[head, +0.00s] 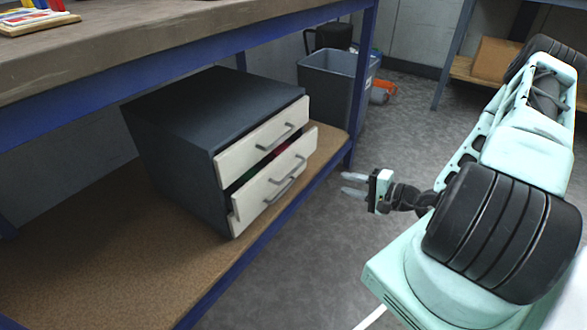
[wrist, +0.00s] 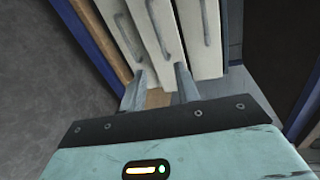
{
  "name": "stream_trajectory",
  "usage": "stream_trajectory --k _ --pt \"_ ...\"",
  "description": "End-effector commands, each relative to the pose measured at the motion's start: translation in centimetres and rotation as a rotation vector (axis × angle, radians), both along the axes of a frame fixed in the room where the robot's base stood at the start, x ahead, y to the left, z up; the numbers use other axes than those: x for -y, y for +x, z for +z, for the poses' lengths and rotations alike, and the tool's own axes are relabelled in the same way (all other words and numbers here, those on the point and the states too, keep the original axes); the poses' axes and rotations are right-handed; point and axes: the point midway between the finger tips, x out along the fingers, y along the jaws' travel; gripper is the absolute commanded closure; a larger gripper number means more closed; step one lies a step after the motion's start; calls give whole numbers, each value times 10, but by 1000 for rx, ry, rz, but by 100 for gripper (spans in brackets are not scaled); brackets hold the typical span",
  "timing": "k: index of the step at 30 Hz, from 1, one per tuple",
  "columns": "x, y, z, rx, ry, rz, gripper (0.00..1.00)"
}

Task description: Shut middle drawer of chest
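The dark grey chest (head: 215,105) stands on the lower shelf and has white drawer fronts with grey bar handles. Its middle drawer (head: 295,160) sticks out past the top drawer (head: 240,150); red and green contents show in the gap above it. The bottom drawer (head: 242,222) is partly hidden below it. My gripper (head: 348,184) is right of the chest, apart from it, fingers pointing toward the fronts. In the wrist view, the fingers (wrist: 161,75) are open and empty, with the middle drawer front (wrist: 160,50) beyond them.
The chest rests on a brown shelf (head: 110,265) with a blue front rail (head: 255,250), under a workbench (head: 170,38). A blue post stands right of the chest, by a grey bin (head: 325,80). The floor between chest and gripper is clear.

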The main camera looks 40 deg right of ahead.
Motion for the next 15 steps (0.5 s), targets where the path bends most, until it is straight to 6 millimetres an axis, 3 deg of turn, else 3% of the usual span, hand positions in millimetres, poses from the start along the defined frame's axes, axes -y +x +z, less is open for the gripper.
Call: stream_trajectory --k 3,7,15 --pt "-2 -10 1 17 -83 6 68" --pt "-5 -9 1 26 -114 12 68" --pt "-20 31 -10 27 -112 15 68"
